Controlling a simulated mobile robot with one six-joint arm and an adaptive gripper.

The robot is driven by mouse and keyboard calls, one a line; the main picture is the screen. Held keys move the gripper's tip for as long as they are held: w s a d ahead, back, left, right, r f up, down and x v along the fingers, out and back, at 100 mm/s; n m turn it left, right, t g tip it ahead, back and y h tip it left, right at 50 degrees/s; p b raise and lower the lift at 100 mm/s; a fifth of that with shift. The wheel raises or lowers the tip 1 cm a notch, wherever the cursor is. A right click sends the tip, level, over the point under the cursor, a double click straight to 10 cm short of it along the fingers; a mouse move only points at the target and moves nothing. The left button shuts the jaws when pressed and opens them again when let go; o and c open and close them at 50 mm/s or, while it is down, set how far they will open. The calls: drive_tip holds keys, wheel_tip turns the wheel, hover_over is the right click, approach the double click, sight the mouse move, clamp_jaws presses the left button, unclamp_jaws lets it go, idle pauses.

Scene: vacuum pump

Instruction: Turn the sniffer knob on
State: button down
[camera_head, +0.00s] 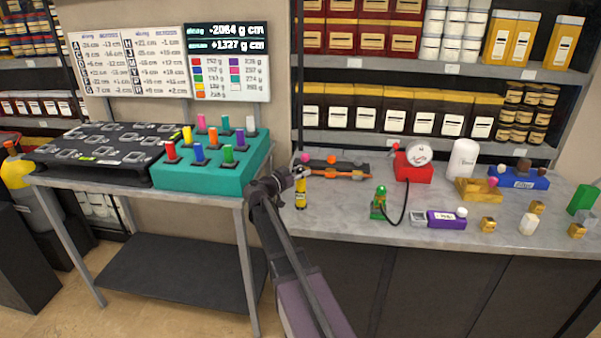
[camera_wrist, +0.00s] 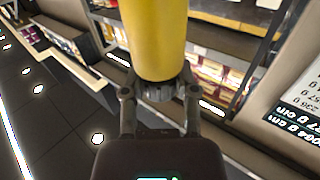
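My gripper (camera_head: 297,176) is above the left end of the grey counter. Its fingers are closed around the dark end of a yellow cylinder (camera_wrist: 160,40), which fills the upper middle of the wrist view. In the head view the yellow cylinder (camera_head: 300,192) has dark bands and hangs upright below the gripper. Whether its lower end touches the counter is unclear. A small green device (camera_head: 379,204) with a black hose stands to the right, apart from the gripper. No part is clearly identifiable as the sniffer knob.
The counter (camera_head: 345,215) also holds a red gauge unit (camera_head: 412,168), a purple box (camera_head: 446,219), a blue rack (camera_head: 518,178) and small brass blocks. A teal block (camera_head: 215,172) with coloured pegs sits on the left table. Shelves stand behind. The counter's front left is clear.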

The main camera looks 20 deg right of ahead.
drive_tip(key=shift+s+n+t+y, duration=0.1)
drive_tip(key=shift+n+t+y, duration=0.2)
drive_tip(key=shift+n+t, duration=0.35)
drive_tip(key=shift+n+t+y, duration=0.5)
drive_tip(key=shift+n+t, duration=0.15)
drive_tip(key=shift+t, duration=0.6)
drive_tip(key=n+t+y, duration=0.4)
drive_tip(key=t, duration=0.1)
drive_tip(key=n+t+y, duration=0.1)
drive_tip(key=n+y, duration=0.1)
drive_tip(key=y, duration=0.1)
drive_tip(key=n+t+y, duration=0.2)
drive_tip(key=y, duration=0.1)
drive_tip(key=shift+w+n+t+y, duration=0.1)
drive_tip(key=shift+n+t+y, duration=0.15)
drive_tip(key=shift+n+y, duration=1.05)
drive_tip(key=shift+w+n+t+y, duration=0.1)
drive_tip(key=shift+n+t+y, duration=0.15)
drive_tip(key=shift+n+y, duration=1)
drive_tip(key=shift+a+m+y, duration=0.1)
drive_tip(key=shift+m+y, duration=0.15)
drive_tip(key=shift+y, duration=0.5)
drive_tip(key=shift+c, duration=1.8)
unclamp_jaws()
